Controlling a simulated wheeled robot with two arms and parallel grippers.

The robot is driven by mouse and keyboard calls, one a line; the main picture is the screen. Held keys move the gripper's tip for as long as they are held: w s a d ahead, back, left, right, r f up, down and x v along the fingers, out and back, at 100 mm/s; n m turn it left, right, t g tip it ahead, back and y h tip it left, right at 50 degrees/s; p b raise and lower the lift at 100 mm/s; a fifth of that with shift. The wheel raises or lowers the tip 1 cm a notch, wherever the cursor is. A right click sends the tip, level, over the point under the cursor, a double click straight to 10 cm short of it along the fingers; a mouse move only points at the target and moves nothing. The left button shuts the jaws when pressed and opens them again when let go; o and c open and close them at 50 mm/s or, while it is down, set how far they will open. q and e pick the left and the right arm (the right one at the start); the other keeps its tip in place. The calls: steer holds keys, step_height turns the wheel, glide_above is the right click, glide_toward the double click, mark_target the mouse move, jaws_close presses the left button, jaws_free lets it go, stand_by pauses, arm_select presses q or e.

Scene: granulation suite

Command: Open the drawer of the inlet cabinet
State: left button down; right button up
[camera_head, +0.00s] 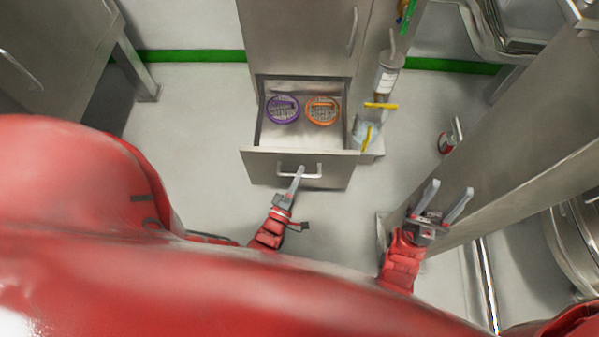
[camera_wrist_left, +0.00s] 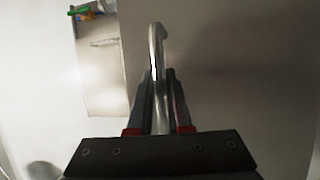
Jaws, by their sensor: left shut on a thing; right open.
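The inlet cabinet (camera_head: 297,35) stands at the top middle of the head view. Its lower drawer (camera_head: 247,169) is pulled out, and its inside shows. A purple ring-shaped item (camera_head: 283,110) and an orange ring-shaped item (camera_head: 322,111) lie in it. My left gripper (camera_head: 298,172) is shut on the drawer handle (camera_head: 313,172), a metal bar on the drawer front. In the left wrist view the handle (camera_wrist_left: 156,45) runs between the two fingers (camera_wrist_left: 158,75). My right gripper (camera_head: 446,202) is open and empty, right of the drawer and apart from it.
A bottle (camera_head: 386,75) and yellow-handled items (camera_head: 380,106) are at the cabinet's right side. A steel cabinet (camera_head: 520,170) stands close to my right gripper. A red-and-white object (camera_head: 447,140) is beside it. The floor (camera_head: 190,130) left of the drawer is clear.

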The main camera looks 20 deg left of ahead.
arm_select(q)
steer(key=c, duration=0.8)
jaws_free()
steer(key=shift+c, duration=0.2)
steer(key=shift+s, duration=0.1)
steer(key=v, duration=0.7)
steer(key=shift+s, duration=0.15)
